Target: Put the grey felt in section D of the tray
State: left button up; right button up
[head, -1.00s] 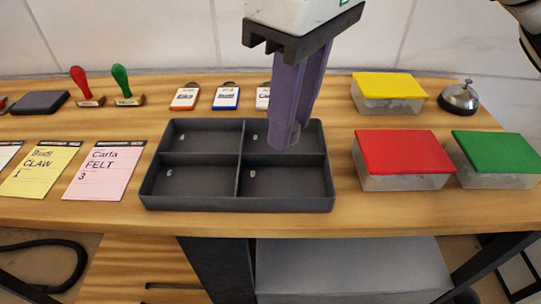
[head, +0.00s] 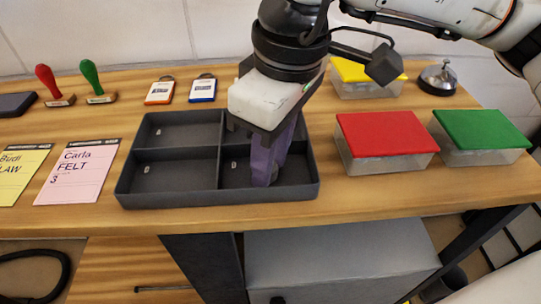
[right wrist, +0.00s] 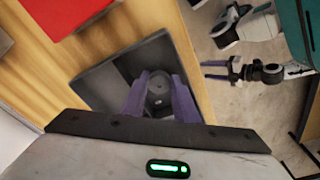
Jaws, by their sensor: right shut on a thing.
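The dark grey tray (head: 133,197) has four sections and lies near the front of the bench. Small pale labels mark its sections, but I cannot read the letters. My right gripper (head: 265,178) points down into the front right section, its purple fingers shut on the grey felt. The felt (head: 263,181) shows as a small grey round piece at the fingertips, low in that section; I cannot tell if it touches the floor. In the right wrist view the round felt (right wrist: 160,88) sits between the fingers.
Right of the tray stand clear boxes with red (head: 385,132), green (head: 480,130) and yellow (head: 365,72) lids, and a bell (head: 438,78). A pink card (head: 78,172) reading Carla, FELT, 3 lies left. Tags and stamps are behind. The bench's front edge is close to the tray.

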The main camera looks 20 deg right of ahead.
jog(key=shift+f, duration=0.25)
jog(key=o, duration=0.7)
jog(key=shift+r, duration=0.1)
jog(key=r, duration=0.4)
jog(key=r+p, duration=0.1)
jog(key=r, duration=0.3)
jog(key=s+d+r, duration=0.1)
jog(key=r, duration=0.3)
jog(key=shift+r, duration=0.15)
